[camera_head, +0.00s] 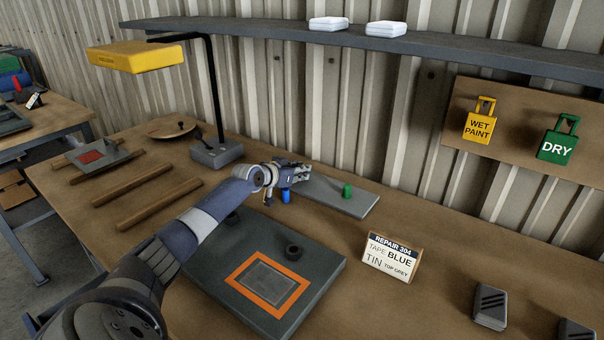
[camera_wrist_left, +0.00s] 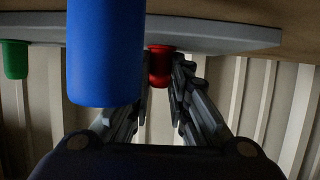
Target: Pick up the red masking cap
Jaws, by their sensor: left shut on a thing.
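My left gripper (camera_head: 301,171) reaches over the grey strip (camera_head: 362,202) at the back of the bench. In the left wrist view the red masking cap (camera_wrist_left: 159,66) sits between the fingertips of my left gripper (camera_wrist_left: 160,76), and the fingers are shut on it. One end of the cap is at the grey strip; I cannot tell whether it still touches. The cap is hidden in the head view. A blue cap (camera_head: 285,196) stands close beside the gripper and looms large in the left wrist view (camera_wrist_left: 105,50). A green cap (camera_head: 347,190) stands farther right on the strip.
A dark panel (camera_head: 325,262) with an orange-framed patch and a dark round knob lies in front. A black lamp post (camera_head: 207,90) stands left of the gripper. A repair sign (camera_head: 391,257) stands at the right. A shelf (camera_head: 450,48) runs above.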

